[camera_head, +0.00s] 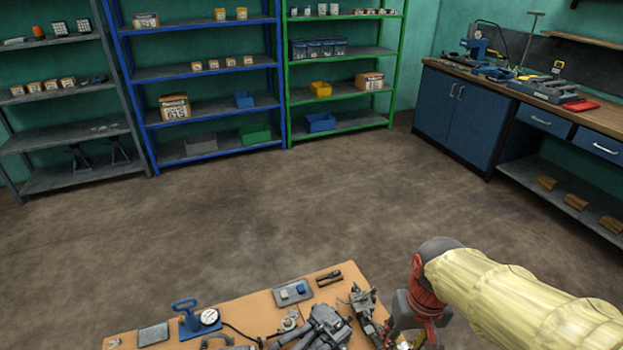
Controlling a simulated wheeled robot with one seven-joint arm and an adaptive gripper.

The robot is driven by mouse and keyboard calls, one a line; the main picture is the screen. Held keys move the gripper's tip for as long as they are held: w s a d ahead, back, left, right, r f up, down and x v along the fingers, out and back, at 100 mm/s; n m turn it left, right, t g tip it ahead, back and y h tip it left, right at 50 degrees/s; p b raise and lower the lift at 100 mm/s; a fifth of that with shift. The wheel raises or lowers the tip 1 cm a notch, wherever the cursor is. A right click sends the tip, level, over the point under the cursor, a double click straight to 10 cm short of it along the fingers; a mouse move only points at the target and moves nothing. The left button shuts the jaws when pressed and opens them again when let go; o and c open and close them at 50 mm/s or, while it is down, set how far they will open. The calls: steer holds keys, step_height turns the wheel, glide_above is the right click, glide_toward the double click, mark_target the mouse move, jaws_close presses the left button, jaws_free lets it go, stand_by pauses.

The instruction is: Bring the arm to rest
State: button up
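My arm, in a pale yellow sleeve with a red and dark grey wrist, comes in from the lower right in the head view. It bends down over the right end of a wooden-topped bench (255,306). My gripper (412,338) is at the bottom edge of the picture, beside the dark metal parts on the bench. Its fingers are mostly hidden or cut off, so I cannot tell whether they are open or hold anything.
The bench bears a blue tool with a round gauge (208,317), a grey tray with small blocks (293,292) and dark machine parts (325,325). Shelving (205,75) lines the back wall. A blue-fronted workbench (455,115) stands at right. The floor (270,215) between is clear.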

steer(key=s+r+t+p, duration=0.1)
steer(key=s+r+t, duration=0.1)
steer(key=r, duration=0.5)
steer(key=s+r+t+p, duration=0.1)
steer(key=s+r+t, duration=0.1)
steer(key=r, duration=0.4)
steer(key=shift+s+r+t, duration=0.35)
steer(key=shift+s+t, duration=0.05)
steer(key=shift+s, duration=0.05)
